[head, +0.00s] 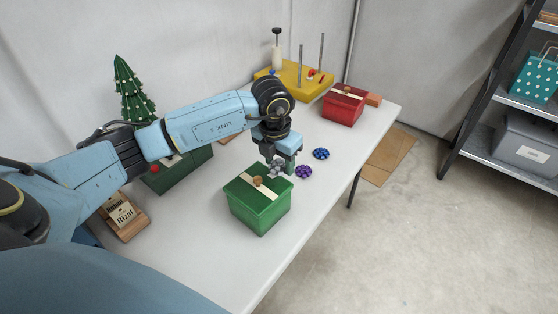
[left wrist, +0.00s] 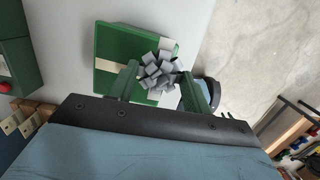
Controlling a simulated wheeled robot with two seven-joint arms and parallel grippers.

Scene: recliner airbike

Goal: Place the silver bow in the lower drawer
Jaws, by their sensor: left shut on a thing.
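The silver bow (head: 274,168) is held in my left gripper (head: 280,160), just behind the green gift box (head: 258,213) in the head view. In the left wrist view the silver bow (left wrist: 160,70) sits between the two fingers, over the green box's (left wrist: 110,48) edge; I cannot tell if it touches the box. A green cabinet (head: 183,172) with a red knob (head: 155,169) stands at the table's left, partly hidden by my left arm. I cannot make out its lower drawer or whether it is open. My right gripper is not in view.
A purple bow (head: 304,171) and a blue bow (head: 321,154) lie right of the gripper. A red gift box (head: 344,105) and a yellow tray (head: 295,82) stand farther back. A small tree (head: 132,90) stands behind my arm. The table (head: 190,246) is bare in front.

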